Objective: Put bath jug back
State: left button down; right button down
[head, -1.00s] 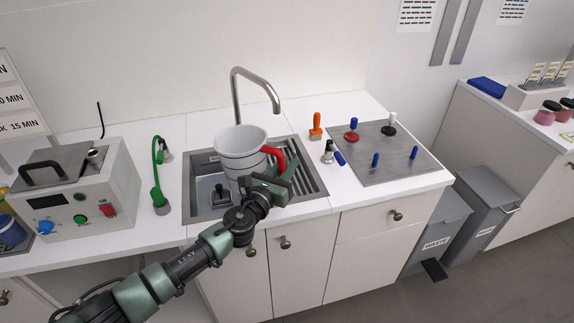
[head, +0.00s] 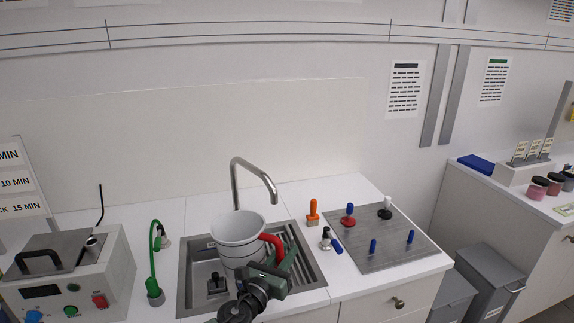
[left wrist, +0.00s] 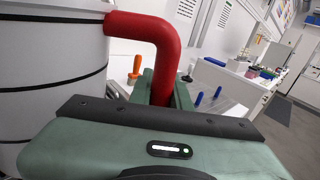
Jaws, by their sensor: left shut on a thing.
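The bath jug (head: 238,232) is a white-grey jug with dark rings and a red handle. It is upright over the sink (head: 187,285), in front of the tap (head: 235,185). My left gripper (head: 280,262) is shut on its red handle (head: 272,243). In the left wrist view the handle (left wrist: 150,28) runs down between the fingers, and the jug's wall (left wrist: 50,70) fills the left side. The head view does not clearly show whether the jug's base touches the sink. My right gripper is not in view.
A steel plate (head: 385,248) with red, black and blue handled pieces lies right of the sink. A green hose (head: 153,262) and a control box (head: 85,275) are on the left. Grey bins (head: 490,275) stand right.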

pick_arm(q)
jog(key=s+a+f+n+y+b, duration=0.1)
jog(key=s+a+f, duration=0.15)
jog(key=s, duration=0.55)
jog(key=s+a+f+b, duration=0.1)
jog(key=s+f+b, duration=0.15)
jog(key=s, duration=0.45)
jog(key=s+a+r+n+t+y+b, duration=0.1)
jog(key=s+a+n+y, duration=0.3)
jog(key=s+a, duration=1.1)
jog(key=s+r+y+b, duration=0.1)
jog(key=y, duration=0.1)
jog(key=shift+s+r+t+y, duration=0.15)
jog(key=shift+s+t+y, duration=0.15)
jog(key=shift+t+y, duration=0.1)
jog(key=shift+a, duration=0.1)
